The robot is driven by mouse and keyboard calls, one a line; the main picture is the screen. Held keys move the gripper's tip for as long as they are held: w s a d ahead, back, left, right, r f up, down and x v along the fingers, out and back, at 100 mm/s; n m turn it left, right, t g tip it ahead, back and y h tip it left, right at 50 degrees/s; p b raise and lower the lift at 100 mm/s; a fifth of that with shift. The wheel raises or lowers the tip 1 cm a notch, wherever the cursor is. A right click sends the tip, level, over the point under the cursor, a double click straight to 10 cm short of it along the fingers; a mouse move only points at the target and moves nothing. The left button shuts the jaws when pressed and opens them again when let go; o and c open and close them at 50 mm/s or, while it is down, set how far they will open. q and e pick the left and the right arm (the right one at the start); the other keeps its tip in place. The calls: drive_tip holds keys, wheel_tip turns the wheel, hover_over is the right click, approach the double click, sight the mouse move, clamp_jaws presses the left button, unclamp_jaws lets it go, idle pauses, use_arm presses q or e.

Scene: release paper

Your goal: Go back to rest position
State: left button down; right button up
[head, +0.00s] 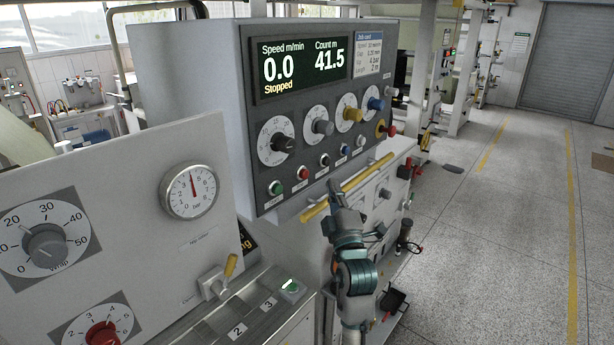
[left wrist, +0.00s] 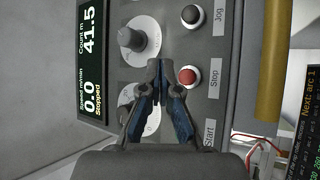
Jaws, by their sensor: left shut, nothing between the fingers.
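My left gripper (head: 332,186) is in front of the control panel (head: 262,124), below its row of buttons and close to the yellow bar. In the left wrist view my left gripper (left wrist: 160,66) is shut and empty, with its fingertips together beside the red Stop button (left wrist: 187,76). I cannot tell from these frames whether it touches the panel. The display (head: 300,67) reads speed 0.0, Stopped, and count 41.5. My right gripper is in neither view.
The yellow bar (head: 350,184) runs along the panel's lower front. A green button (head: 275,187) and several knobs sit on the panel. A gauge (head: 189,191) and a yellow-handled lever (head: 230,267) are to the left.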

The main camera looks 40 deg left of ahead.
use_arm(q)
drive_tip(key=shift+f, duration=0.1)
